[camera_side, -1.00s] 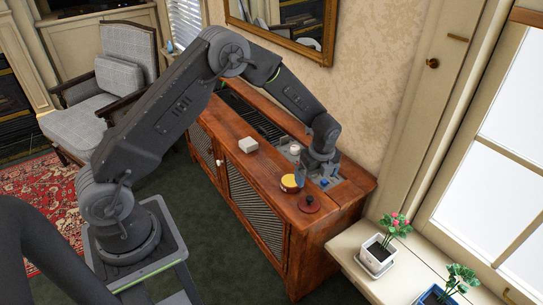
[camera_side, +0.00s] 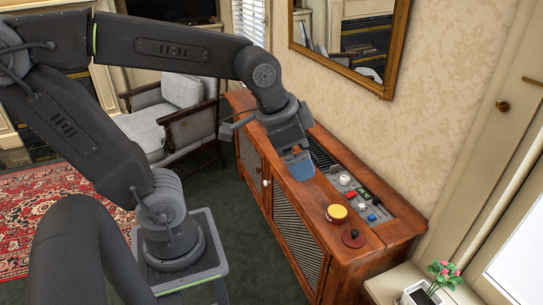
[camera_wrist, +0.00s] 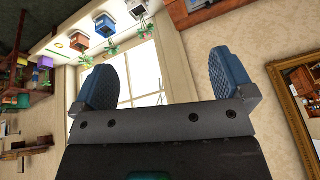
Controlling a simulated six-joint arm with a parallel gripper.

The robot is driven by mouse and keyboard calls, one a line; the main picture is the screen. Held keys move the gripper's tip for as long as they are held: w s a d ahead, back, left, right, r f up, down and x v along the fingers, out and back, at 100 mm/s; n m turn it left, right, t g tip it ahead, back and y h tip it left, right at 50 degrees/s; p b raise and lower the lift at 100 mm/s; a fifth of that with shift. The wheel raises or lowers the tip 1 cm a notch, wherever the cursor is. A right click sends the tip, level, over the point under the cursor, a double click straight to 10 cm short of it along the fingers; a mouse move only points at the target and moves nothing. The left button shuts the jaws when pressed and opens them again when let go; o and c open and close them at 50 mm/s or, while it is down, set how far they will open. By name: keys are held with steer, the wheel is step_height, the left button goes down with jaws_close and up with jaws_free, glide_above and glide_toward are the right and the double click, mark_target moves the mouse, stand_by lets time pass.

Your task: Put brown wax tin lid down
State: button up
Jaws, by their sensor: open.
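The round brown lid (camera_side: 353,238), with a small dark knob in its middle, lies flat on the wooden cabinet top near its right end. The open wax tin (camera_side: 337,213), with yellow wax inside, stands just behind and left of it, apart from the lid. My gripper (camera_side: 298,167) is over the cabinet top to the left of the tin, clear of both. In the wrist view my gripper (camera_wrist: 168,80) has its two blue fingers wide apart with nothing between them. The wrist view shows neither tin nor lid.
A recessed panel (camera_side: 376,211) with knobs and buttons runs along the cabinet's back. The wall mirror (camera_side: 349,36) hangs above. A potted plant (camera_side: 421,293) stands on the windowsill at lower right. Bare wood lies between my gripper and the tin.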

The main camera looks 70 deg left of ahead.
steer(key=s+n, duration=0.1)
steer(key=s, duration=0.1)
steer(key=s+n, duration=0.2)
steer(key=s, duration=0.1)
steer(key=shift+d+f+t, duration=0.1)
steer(key=shift+d+t, duration=0.1)
steer(key=shift+t, duration=0.2)
